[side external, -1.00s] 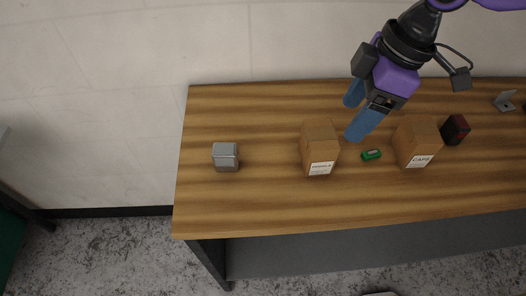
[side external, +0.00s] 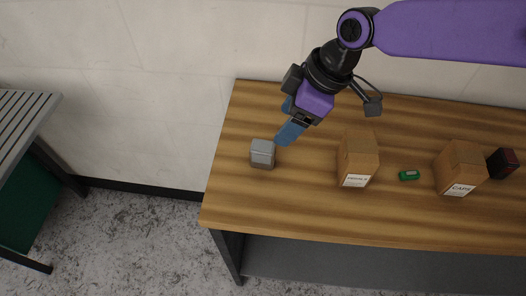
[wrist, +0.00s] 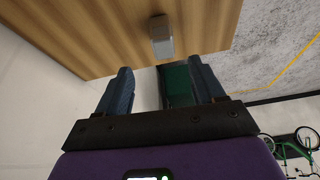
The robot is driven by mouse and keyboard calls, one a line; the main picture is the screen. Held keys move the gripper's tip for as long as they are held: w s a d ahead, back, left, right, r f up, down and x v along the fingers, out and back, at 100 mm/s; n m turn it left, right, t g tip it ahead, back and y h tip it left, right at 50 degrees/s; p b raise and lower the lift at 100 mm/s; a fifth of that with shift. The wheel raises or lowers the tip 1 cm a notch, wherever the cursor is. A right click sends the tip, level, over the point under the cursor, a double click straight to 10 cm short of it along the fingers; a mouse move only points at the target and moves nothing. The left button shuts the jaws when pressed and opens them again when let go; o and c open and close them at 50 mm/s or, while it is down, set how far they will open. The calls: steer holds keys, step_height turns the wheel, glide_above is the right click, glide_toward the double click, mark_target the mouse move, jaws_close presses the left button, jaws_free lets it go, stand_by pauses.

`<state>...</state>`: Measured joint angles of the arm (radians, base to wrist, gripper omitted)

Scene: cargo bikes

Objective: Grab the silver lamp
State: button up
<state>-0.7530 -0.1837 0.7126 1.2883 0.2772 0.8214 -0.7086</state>
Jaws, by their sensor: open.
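A small silver box-shaped thing (side external: 262,153), which I take for the silver lamp, stands on the left part of the wooden table. It also shows in the wrist view (wrist: 161,36), ahead of and between my fingers. My gripper (side external: 286,122) has blue fingers and is just up and to the right of it in the side view. In the wrist view my gripper (wrist: 164,85) is open, with nothing between the fingers. The silver thing looks apart from the fingertips.
On the wooden table (side external: 300,215), a cardboard box (side external: 358,157), a small green device (side external: 409,175), another cardboard box labelled "CAPS" (side external: 460,167) and a dark red block (side external: 503,163) stand to the right. The table's left edge is near the silver thing. A wall rises behind.

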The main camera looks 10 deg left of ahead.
mark_target(268, 147)
steer(key=x, duration=1.2)
steer(key=shift+s+f, duration=0.2)
steer(key=shift+f, duration=0.05)
steer(key=c, duration=1.1)
